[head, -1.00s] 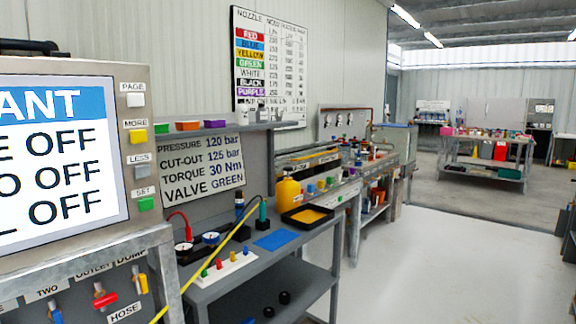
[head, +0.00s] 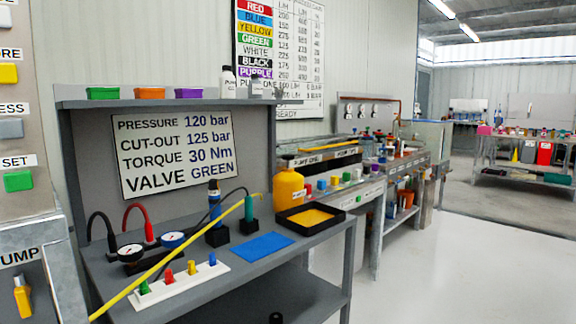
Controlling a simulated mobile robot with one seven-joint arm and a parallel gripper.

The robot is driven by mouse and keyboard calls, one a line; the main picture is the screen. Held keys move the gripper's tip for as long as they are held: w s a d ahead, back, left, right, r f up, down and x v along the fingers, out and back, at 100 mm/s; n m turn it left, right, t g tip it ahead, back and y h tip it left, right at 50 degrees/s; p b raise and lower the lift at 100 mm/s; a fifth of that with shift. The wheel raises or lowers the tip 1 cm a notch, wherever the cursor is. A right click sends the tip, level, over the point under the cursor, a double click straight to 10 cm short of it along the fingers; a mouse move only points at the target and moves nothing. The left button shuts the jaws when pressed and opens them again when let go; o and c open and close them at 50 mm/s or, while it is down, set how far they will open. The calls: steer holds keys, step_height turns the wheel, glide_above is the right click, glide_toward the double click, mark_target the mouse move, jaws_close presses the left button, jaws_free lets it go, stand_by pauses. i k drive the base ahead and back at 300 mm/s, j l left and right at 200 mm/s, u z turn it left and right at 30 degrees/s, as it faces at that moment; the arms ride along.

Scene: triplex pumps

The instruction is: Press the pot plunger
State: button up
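No part is clearly marked as the pot plunger. Small bottles and other items on the farther benches are also too small to make out. My gripper is not in the head view.
The near bench carries gauges (head: 131,253), a white strip with coloured knobs (head: 182,278), a blue mat (head: 263,246) and a black-rimmed tray (head: 310,218). A yellow rod or hose (head: 170,257) crosses its front. White floor (head: 440,265) is clear at right.

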mark_target(288, 157)
steer(key=i+l+z, duration=0.1)
steer(key=i+l, duration=0.6)
steer(key=i, duration=0.2)
steer(key=i+l+z, duration=0.15)
steer(key=i+l, duration=0.2)
steer(key=i+j, duration=0.4)
steer(key=j, duration=0.15)
